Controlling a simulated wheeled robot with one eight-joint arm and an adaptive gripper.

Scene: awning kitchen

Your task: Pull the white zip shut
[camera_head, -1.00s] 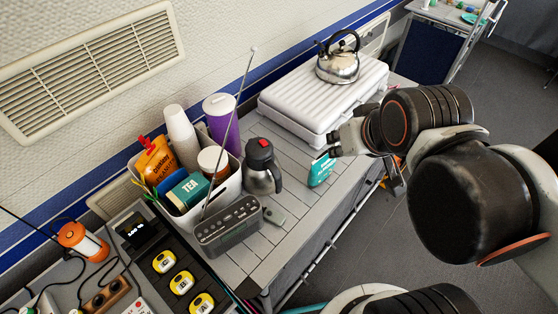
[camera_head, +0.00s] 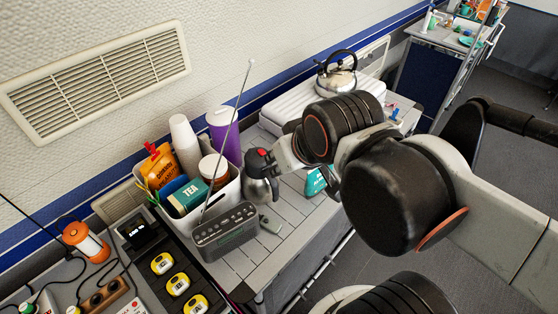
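I cannot make out a white zip in the head view. My gripper (camera_head: 276,164) is beside the black-and-steel flask (camera_head: 259,187), close to its red-topped lid. I cannot tell whether it touches the flask. The fingers are small and partly hidden by the wrist, so their opening does not show. A teal packet (camera_head: 316,183) stands behind my wrist and is partly covered by the arm.
A white bin (camera_head: 193,222) holds cups, a TEA box and an orange pouch. A grey radio (camera_head: 226,231) with a raised antenna (camera_head: 228,140) stands in front. A kettle (camera_head: 335,78) sits on a white ribbed case (camera_head: 283,106). Bare slatted counter (camera_head: 296,213) lies right of the radio.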

